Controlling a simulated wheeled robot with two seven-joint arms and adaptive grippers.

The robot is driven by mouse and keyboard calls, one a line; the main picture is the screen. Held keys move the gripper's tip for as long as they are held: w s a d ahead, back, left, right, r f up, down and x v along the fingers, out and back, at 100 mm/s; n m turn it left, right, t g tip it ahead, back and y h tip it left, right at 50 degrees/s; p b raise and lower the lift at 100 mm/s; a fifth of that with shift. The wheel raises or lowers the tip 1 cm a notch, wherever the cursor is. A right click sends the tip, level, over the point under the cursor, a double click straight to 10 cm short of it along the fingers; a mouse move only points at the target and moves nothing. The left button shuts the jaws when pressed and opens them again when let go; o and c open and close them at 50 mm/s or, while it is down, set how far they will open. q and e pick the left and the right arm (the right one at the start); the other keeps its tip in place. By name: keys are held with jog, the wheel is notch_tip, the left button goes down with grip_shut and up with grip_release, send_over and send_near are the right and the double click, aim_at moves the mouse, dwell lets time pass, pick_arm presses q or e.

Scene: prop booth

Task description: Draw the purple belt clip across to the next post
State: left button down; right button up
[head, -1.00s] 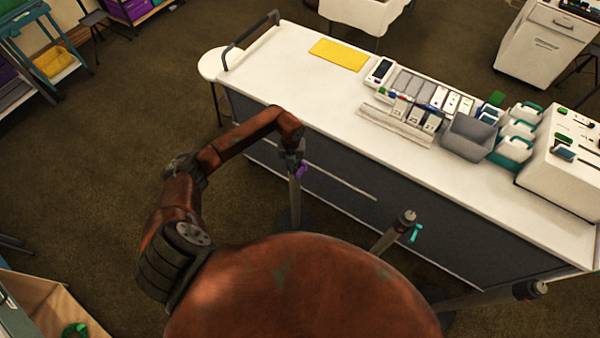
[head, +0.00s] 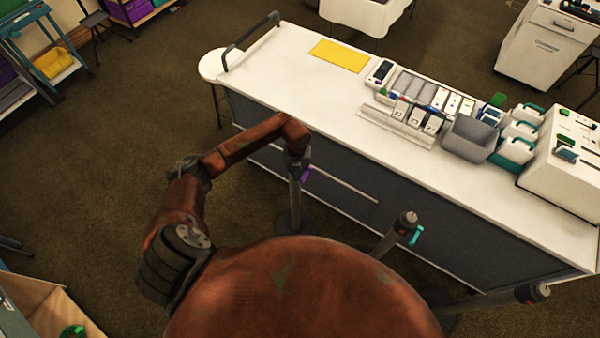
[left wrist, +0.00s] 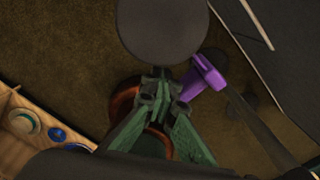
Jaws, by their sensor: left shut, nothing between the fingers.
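The purple belt clip (head: 305,174) shows at the upper part of the left post (head: 295,208), just below my left gripper (head: 298,160). In the left wrist view the purple clip (left wrist: 207,74) lies just right of and beyond my left fingertips (left wrist: 166,92). The fingers are shut and empty, apart from the clip in that picture. The middle post (head: 394,236) stands to the right and carries a teal clip (head: 416,236). My right gripper is not in view.
A white-topped counter (head: 290,70) runs behind the posts, with a yellow sheet (head: 339,55), a grey bin (head: 469,138) and several small devices on it. Another post (head: 530,292) is at the lower right. Open floor (head: 110,150) lies to the left.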

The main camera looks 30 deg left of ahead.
pick_arm(q)
jog(key=s+d+b, duration=0.1)
jog(key=s+d, duration=0.1)
jog(key=d, duration=3.2)
jog(key=shift+s+d+b, duration=0.25)
jog(key=shift+s+b, duration=0.15)
dwell(0.4)
notch_tip(320, 180, up, 8)
jog(key=p, duration=0.5)
jog(key=shift+p, duration=0.35)
dwell(0.3)
